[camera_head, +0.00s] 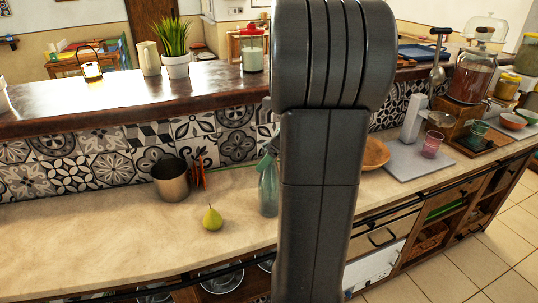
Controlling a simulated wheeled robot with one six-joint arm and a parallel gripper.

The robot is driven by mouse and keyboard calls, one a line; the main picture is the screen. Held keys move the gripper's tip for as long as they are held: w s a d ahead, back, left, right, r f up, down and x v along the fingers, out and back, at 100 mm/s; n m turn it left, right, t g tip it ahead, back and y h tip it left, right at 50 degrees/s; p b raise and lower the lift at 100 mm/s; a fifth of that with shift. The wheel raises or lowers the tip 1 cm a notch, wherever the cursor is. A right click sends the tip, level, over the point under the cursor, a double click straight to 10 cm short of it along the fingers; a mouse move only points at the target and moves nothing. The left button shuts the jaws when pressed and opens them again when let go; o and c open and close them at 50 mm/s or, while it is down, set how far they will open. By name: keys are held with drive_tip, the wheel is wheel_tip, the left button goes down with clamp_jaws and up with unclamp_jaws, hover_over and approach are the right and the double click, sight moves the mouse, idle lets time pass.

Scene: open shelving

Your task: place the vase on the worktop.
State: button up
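The worktop (120,243) is a pale stone counter running along a patterned tile wall. A cream pitcher-like vessel (149,58) stands on the dark raised ledge (115,98) above the tiles. I cannot tell which of these is the vase. My dark arm fills the middle of the view from top to bottom; my gripper is not visible.
A metal pot (171,180) and a green pear (212,218) are on the worktop. A potted plant (175,50) and a jar (252,52) are on the ledge. A wooden bowl (374,152) and grey board (407,161) lie right of my arm. The worktop's left part is clear.

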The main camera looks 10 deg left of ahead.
drive_tip(key=v, duration=1.2)
drive_tip(key=shift+r, duration=0.2)
